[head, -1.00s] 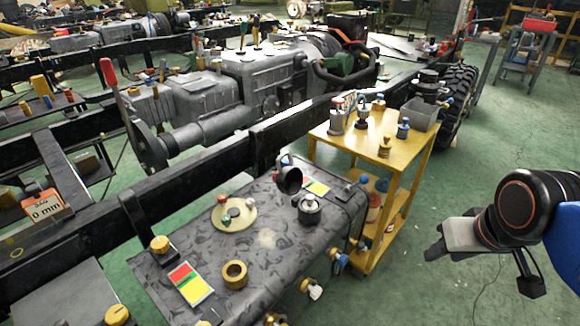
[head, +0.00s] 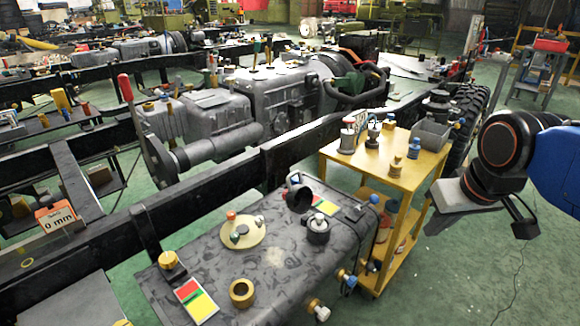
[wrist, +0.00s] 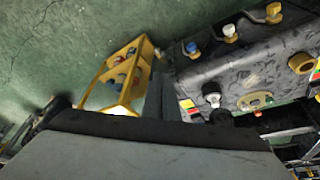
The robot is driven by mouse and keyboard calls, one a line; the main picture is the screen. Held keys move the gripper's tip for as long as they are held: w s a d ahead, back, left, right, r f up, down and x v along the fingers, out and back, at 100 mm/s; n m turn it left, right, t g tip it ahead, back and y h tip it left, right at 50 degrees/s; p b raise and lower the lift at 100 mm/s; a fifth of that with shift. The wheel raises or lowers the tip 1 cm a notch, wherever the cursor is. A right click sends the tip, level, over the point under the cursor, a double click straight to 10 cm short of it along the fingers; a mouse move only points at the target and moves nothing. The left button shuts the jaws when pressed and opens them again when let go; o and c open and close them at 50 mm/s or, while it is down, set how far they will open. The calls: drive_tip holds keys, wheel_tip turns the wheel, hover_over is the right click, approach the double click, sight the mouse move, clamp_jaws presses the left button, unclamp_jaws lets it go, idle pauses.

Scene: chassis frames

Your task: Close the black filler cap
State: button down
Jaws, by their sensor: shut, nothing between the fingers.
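A black round cap (head: 299,197) stands tipped up on the dark grey tank (head: 275,285), its hollow side facing the head camera, so it looks open. Just in front of it sits a short black round fitting (head: 317,231) with a grey top; I cannot tell whether this is the filler neck. My gripper (head: 438,222) is shut and empty, well to the right of the tank and cap, touching neither.
A yellow cart (head: 335,152) with fittings on top stands behind the tank, between it and my arm. A cream disc (head: 240,243), a brass ring (head: 242,292) and coloured labels (head: 196,300) lie on the tank. A black chassis rail (head: 290,150) runs behind. Green floor is open at right.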

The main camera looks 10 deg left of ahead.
drive_tip(key=w+a+r+n+g+y, duration=0.1)
drive_tip(key=w+a+r+n, duration=0.3)
drive_tip(key=w+a, duration=0.6)
drive_tip(key=w+a+r+n+g, duration=0.15)
drive_tip(key=w+a+r, duration=0.35)
drive_tip(key=w+a, duration=0.5)
drive_tip(key=a+n, duration=0.3)
drive_tip(key=a, duration=0.9)
drive_tip(key=shift+y, duration=0.4)
drive_tip(key=x, duration=0.5)
drive_tip(key=d+x, duration=0.1)
drive_tip(key=x, duration=0.2)
drive_tip(key=shift+s+f, duration=0.2)
drive_tip(key=shift+f, duration=0.3)
drive_tip(key=shift+s+d, duration=0.45)
drive_tip(key=shift+d, duration=0.15)
